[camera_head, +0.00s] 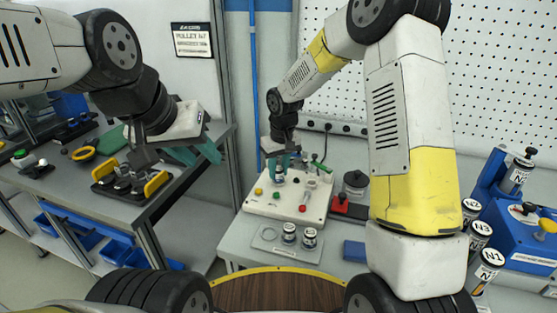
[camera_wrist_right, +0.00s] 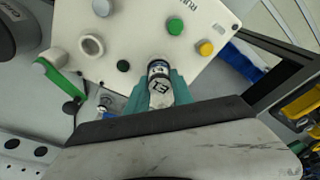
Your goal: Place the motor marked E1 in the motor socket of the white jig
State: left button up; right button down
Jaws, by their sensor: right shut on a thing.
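The motor marked E1 (camera_wrist_right: 160,92) is between the teal fingers of my right gripper (camera_wrist_right: 160,88), which is shut on it. Its far end points at the white jig (camera_wrist_right: 140,25); I cannot tell whether it touches the jig, and the jig's surface under it is hidden. In the head view the right gripper (camera_head: 280,164) is over the back left part of the white jig (camera_head: 262,208), with the motor (camera_head: 279,177) below it. A white ring (camera_wrist_right: 91,46) on the jig is apart from the motor. My left gripper (camera_head: 196,153) is open and empty, away from the jig.
Several N-marked cylinders (camera_head: 489,261) and a blue machine (camera_head: 520,245) stand far right. A green clamp (camera_wrist_right: 60,80) edges the jig.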

jog(key=c, duration=1.1)
grip_release()
jog(key=shift+f, duration=0.1)
notch_tip(320, 180, up, 12)
jog(key=s, duration=0.2)
jog(key=s+d+r+m+t, duration=0.2)
jog(key=s+d+r, duration=0.6)
jog(key=s+r, duration=0.1)
jog(key=s+d+r+m+t, duration=0.1)
jog(key=s+d, duration=0.2)
jog(key=s, duration=0.4)
jog(key=s+d+m+t+y, duration=0.1)
jog(key=s+d, duration=0.2)
jog(key=s, duration=0.5)
jog(key=shift+s+r+m+t, duration=0.3)
jog(key=shift+r+m, duration=0.05)
jog(key=shift+m, duration=0.05)
jog(key=shift+d, duration=0.1)
